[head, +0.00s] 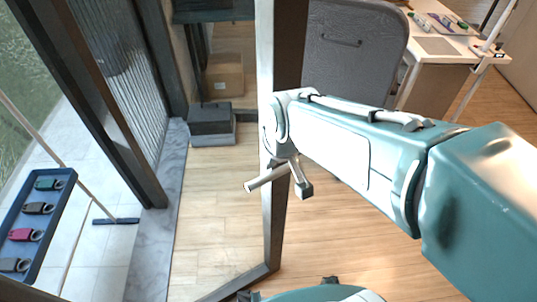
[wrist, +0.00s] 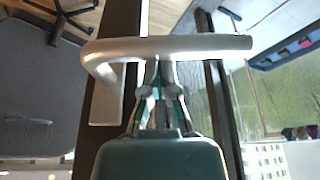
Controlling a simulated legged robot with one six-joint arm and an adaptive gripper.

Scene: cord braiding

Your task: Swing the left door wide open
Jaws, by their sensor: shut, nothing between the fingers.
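The glass door has a dark and silver frame (head: 273,225); its bottom rail runs toward the lower left, and I cannot tell its hinge side. A silver lever handle (head: 265,179) sticks out from the door's upright. In the wrist view the lever (wrist: 190,46) lies crosswise, bent at its left end toward its mount. My gripper (wrist: 161,72) is shut and empty, and its fingers reach up to the lever. The lever hides the very tips, and I cannot tell whether they touch it.
A ribbed glass panel (head: 117,65) stands at the left. Beyond it a blue tray (head: 45,215) holds several dark and red items. A dark box (head: 211,119) sits on the floor inside. A grey panel (head: 352,55) and white desk (head: 450,45) stand behind my arm.

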